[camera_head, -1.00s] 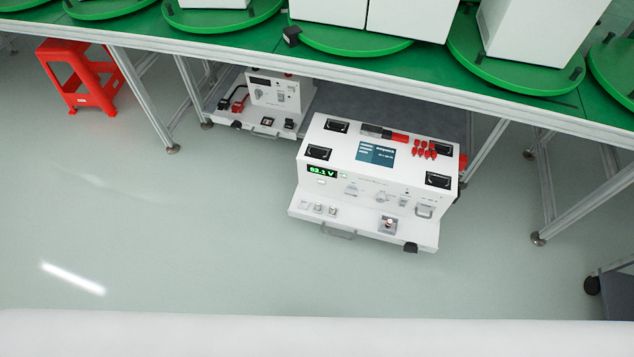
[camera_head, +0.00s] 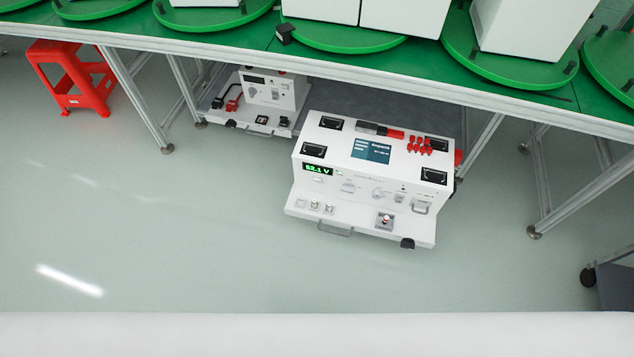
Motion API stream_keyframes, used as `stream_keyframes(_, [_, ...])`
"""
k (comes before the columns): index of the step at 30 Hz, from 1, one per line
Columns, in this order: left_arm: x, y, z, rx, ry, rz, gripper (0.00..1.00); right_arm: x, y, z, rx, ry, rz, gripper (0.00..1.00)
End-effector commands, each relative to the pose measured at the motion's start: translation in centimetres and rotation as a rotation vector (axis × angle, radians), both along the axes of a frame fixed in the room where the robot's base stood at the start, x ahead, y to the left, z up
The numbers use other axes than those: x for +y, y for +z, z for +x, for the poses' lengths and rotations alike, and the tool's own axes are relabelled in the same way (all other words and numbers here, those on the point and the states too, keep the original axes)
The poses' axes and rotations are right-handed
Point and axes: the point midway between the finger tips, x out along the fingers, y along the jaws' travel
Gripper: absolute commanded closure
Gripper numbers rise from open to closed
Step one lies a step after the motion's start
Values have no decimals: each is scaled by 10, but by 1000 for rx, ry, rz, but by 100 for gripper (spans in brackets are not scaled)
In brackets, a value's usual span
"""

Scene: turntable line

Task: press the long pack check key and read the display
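A long white pack (camera_head: 340,229) sits on the floor in front of the green line, slightly turned. A small lit display (camera_head: 318,169) at the left of its front face shows green digits, about 52.1 V; the first digit is blurred. A small pale key-like patch (camera_head: 318,179) lies just under the display. Small square controls (camera_head: 315,206) line the left of the front ledge, and a red-tipped control (camera_head: 386,219) stands farther right. I cannot tell which is the check key. Neither of my grippers is in view.
A smaller white unit (camera_head: 270,90) stands under the green table (camera_head: 270,43), behind the pack. A red stool (camera_head: 75,78) is at the left and a dark cart (camera_head: 615,285) at the right edge. Metal table legs (camera_head: 139,100) flank the units. The floor in front is clear.

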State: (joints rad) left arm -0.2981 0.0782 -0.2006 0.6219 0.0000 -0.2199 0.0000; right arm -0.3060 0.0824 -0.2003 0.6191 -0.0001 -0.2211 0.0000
Motion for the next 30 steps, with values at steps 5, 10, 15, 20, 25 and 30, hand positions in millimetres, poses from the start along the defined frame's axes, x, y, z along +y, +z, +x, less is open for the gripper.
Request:
stream_keyframes(5, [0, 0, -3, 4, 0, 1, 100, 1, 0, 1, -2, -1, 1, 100])
stream_keyframes(10, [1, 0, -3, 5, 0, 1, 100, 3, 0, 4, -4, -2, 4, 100])
stream_keyframes(15, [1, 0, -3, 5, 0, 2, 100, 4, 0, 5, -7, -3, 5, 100])
stream_keyframes(20, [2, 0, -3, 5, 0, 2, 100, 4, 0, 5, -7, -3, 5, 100])
stream_keyframes(25, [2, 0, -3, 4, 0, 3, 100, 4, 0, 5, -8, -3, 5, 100])
stream_keyframes(30, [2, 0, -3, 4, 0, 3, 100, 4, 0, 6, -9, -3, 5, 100])
